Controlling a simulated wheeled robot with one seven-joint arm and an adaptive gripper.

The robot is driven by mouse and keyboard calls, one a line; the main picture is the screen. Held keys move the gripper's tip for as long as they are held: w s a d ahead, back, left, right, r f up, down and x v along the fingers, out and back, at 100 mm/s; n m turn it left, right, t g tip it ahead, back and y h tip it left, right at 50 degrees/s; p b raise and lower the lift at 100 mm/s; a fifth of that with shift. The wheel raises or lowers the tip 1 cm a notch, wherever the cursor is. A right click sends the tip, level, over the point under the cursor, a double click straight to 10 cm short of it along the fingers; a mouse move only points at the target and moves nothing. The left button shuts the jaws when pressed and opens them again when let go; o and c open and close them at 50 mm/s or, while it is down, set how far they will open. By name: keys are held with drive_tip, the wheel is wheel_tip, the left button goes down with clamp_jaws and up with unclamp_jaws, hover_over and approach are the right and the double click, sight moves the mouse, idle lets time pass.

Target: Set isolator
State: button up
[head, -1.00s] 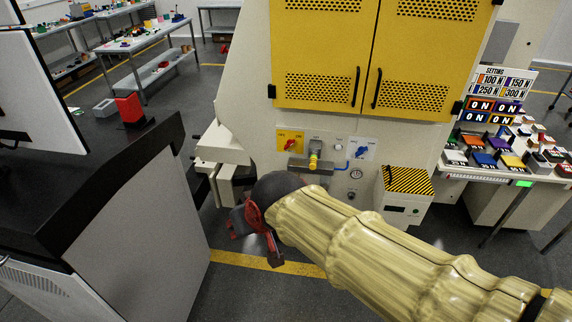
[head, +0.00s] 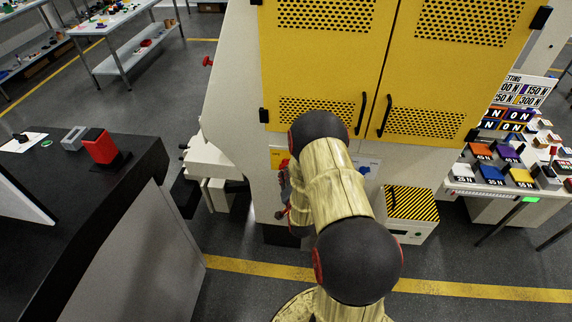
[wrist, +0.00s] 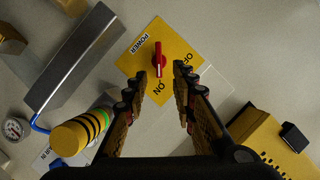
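The isolator is a red rotary handle (wrist: 159,58) on a yellow plate (wrist: 135,55) marked POWER, ON and OFF. In the wrist view its bar runs up and down the picture, with the lower end toward ON. My gripper (wrist: 161,76) is open and empty. Its fingertips are either side of the handle's lower end in the picture; I cannot tell the gap in depth. In the head view part of the yellow plate (head: 277,155) shows left of my arm, which hides most of the panel and gripper.
A metal shroud (wrist: 75,60), a yellow striped knob (wrist: 70,137) and a gauge (wrist: 15,129) are nearby. A yellow box (wrist: 265,145) is at right. Yellow cabinet doors with black handles (head: 384,116) are above. A striped box (head: 412,204) stands right of my arm.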

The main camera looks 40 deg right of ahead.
sight(285, 165)
drive_tip(key=shift+b+x, duration=0.4)
drive_tip(key=shift+x, duration=3.4)
drive_tip(key=c, duration=0.3)
clamp_jaws()
drive_tip(key=shift+s, duration=0.1)
